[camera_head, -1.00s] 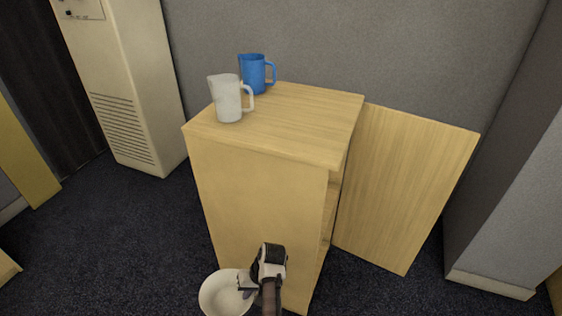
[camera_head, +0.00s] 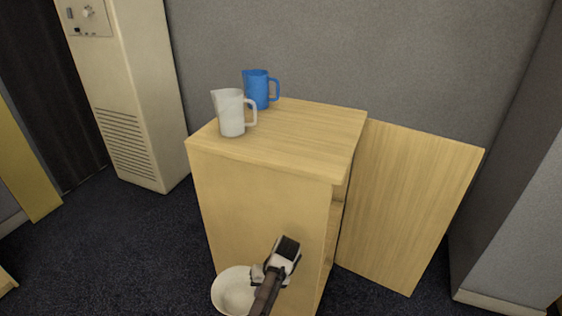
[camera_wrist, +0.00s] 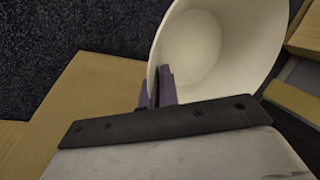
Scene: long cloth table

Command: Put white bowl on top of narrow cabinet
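The white bowl (camera_head: 232,290) is at the bottom of the head view, in front of the narrow wooden cabinet. My gripper (camera_head: 258,275) is at the bowl's right rim. In the wrist view my gripper's dark fingers (camera_wrist: 158,88) are close together with the rim of the bowl (camera_wrist: 215,45) between them, and the bowl is tilted in that view. The cabinet (camera_head: 300,130) has a flat wooden top, higher than the bowl. Its door (camera_head: 410,205) stands open to the right. The bowl's lower edge is cut off in the head view.
A white pitcher (camera_head: 231,115) and a blue pitcher (camera_head: 256,90) stand at the left and back left of the cabinet top. The front and right of the top are clear. A beige floor unit (camera_head: 130,100) stands to the left, and a grey pillar (camera_head: 515,200) to the right.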

